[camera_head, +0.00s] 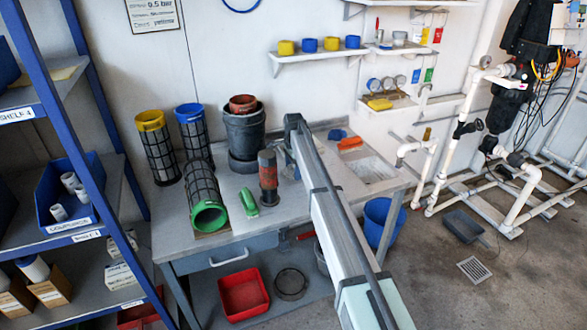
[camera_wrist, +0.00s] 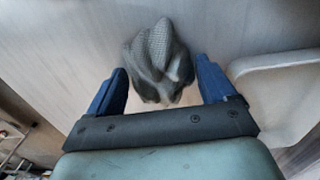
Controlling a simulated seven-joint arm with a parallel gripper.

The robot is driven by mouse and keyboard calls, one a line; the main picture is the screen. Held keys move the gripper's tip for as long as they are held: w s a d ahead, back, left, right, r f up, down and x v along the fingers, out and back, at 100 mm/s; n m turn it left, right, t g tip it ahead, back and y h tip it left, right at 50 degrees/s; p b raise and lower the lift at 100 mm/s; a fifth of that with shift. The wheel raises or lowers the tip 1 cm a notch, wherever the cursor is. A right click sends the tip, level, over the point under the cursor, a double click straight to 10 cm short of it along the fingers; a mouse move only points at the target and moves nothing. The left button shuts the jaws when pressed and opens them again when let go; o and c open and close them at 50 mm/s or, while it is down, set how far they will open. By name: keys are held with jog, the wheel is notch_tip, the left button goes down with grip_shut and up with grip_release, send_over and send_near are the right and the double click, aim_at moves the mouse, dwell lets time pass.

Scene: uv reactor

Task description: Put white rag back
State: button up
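My gripper (camera_wrist: 161,68) has two blue fingers set wide apart, one on each side of the rag. The rag lies close to both fingertips, and a narrow gap shows on the right side. I cannot tell whether the left fingertip touches it. In the head view my arm crosses the workbench (camera_head: 235,230), and neither the rag nor the fingers can be made out there.
A white basin-like edge (camera_wrist: 285,95) is close on the right in the wrist view. A sink (camera_head: 368,172) is on the right.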

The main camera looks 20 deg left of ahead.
jog(key=shift+o, duration=0.6)
jog(key=shift+r, duration=0.1)
notch_tip(320, 180, up, 12)
jog(key=shift+d, duration=0.1)
dwell(0.5)
